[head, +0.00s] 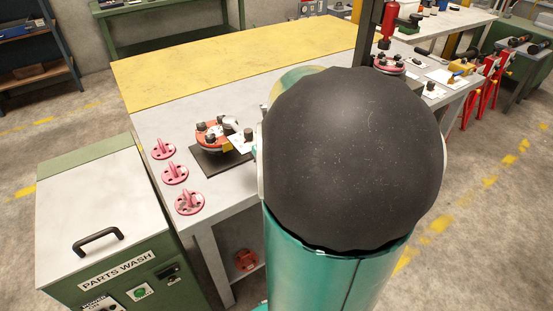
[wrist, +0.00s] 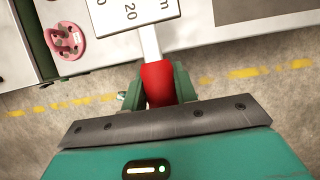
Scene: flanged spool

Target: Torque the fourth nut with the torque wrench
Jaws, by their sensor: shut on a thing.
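The flanged spool (head: 212,134), with an orange-red flange and dark nuts, sits on a dark mat (head: 222,162) on the bench. My gripper (wrist: 158,88) is shut on the red handle of the torque wrench (wrist: 157,82) in the wrist view. The wrench's pale shaft (wrist: 149,42) runs up to a white plate (wrist: 130,14) with "20" on it. In the head view a white plate (head: 240,139) shows beside the spool's right side. My arm hides the gripper and handle there. I cannot tell whether the wrench sits on a nut, or which nut.
Several pink flanged parts (head: 175,173) stand at the bench's left edge; one shows in the wrist view (wrist: 64,41). A green parts washer (head: 110,215) stands left of the bench. The yellow bench top (head: 240,55) behind is clear.

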